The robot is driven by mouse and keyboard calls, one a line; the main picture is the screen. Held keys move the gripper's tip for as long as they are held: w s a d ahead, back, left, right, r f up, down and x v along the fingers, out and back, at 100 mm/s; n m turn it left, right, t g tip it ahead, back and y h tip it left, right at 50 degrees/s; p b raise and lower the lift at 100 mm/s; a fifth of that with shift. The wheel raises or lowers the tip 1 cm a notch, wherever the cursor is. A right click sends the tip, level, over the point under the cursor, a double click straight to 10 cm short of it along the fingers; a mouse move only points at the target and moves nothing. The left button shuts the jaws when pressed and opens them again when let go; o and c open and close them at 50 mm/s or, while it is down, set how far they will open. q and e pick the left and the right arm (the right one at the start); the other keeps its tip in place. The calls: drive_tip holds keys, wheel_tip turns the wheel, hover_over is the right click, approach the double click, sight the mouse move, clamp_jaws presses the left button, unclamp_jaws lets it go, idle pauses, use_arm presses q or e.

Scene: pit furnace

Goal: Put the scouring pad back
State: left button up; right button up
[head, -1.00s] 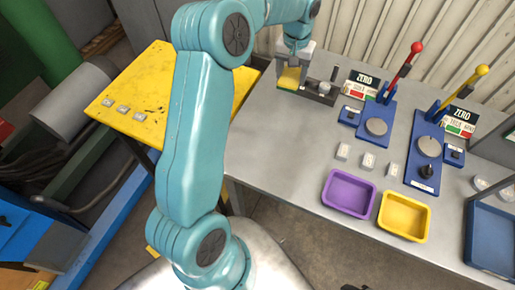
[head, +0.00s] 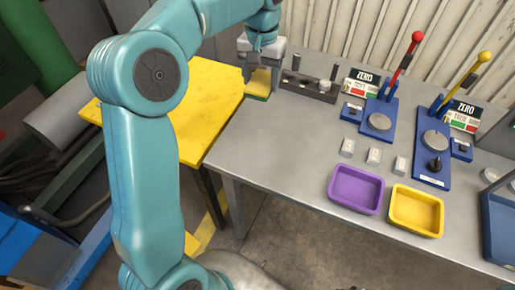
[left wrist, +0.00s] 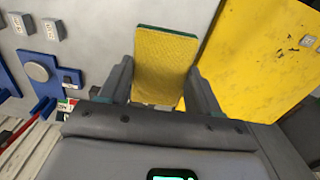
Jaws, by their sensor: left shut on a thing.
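The scouring pad, yellow with a green layer (head: 257,86), is between the fingers of my left gripper (head: 260,76) in the head view. The gripper is shut on it and points down at the table's far left corner. The left wrist view shows the pad (left wrist: 166,62) between both fingers (left wrist: 160,88), its yellow face toward the camera and a green edge at its far end. I cannot tell whether the pad touches the table. My right gripper is in neither view.
A dark rack (head: 306,87) with upright pieces stands right of the pad on the grey table (head: 262,148). A yellow table (head: 212,88) adjoins at left.

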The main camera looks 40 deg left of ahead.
use_arm(q)
drive_tip(key=shift+s+d+b, duration=0.25)
drive_tip(key=shift+d+b, duration=0.35)
drive_tip(key=shift+b, duration=0.2)
drive_tip(key=shift+w+d+r+m, duration=0.1)
drive_tip(key=shift+d+m, duration=0.2)
drive_tip(key=shift+w+d+f+b, duration=0.1)
drive_tip(key=shift+d+f+b, duration=0.15)
drive_tip(key=shift+b, duration=0.1)
drive_tip(key=b, duration=0.2)
hover_over(266, 141)
wheel_tip(266, 141, down, 14)
drive_tip(key=shift+d+f, duration=0.1)
wheel_tip(266, 141, down, 5)
drive_tip(key=shift+f, duration=0.1)
